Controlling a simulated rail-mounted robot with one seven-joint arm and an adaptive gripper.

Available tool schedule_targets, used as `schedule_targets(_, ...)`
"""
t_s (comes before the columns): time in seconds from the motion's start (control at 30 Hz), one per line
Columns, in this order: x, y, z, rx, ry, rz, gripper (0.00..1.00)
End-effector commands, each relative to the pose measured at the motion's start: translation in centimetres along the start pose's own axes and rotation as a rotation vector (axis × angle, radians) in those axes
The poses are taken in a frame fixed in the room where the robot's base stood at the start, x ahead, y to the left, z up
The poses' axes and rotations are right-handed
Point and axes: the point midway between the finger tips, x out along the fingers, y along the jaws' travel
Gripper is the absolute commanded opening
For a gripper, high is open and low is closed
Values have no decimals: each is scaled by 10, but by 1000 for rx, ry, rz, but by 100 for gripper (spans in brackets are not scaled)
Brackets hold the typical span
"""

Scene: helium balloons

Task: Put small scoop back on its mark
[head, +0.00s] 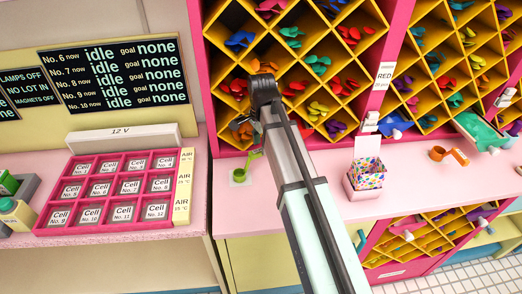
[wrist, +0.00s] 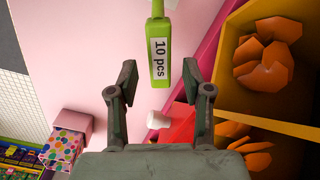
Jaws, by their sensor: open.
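The small green scoop (head: 241,173) is on the pink counter at the left of the balloon shelves, its handle slanting up and right. A pale square patch (head: 234,183) shows under its cup; I cannot tell how well the cup is centred on it. In the wrist view the green handle, labelled "10 pcs" (wrist: 160,56), points towards my gripper (wrist: 160,84). The handle's end lies just beyond or level with the fingertips, between their lines, with no clear contact. The gripper is open and empty. In the head view my arm covers part of the counter.
Yellow-divided shelves (head: 301,62) of balloons rise behind the counter. A polka-dot box (head: 365,176) stands right of my arm, with an orange scoop-like item (head: 459,157) farther right. A pink tray of cells (head: 118,189) is left. Orange balloons (wrist: 262,62) fill a compartment beside the gripper.

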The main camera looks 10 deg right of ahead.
Motion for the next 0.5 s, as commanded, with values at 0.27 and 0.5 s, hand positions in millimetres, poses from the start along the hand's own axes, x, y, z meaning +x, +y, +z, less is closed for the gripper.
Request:
schedule_targets(0.27, -48, -2, -1, 0, 1, -3, 50)
schedule_targets(0.5, -79, -1, 0, 0, 0, -1, 50)
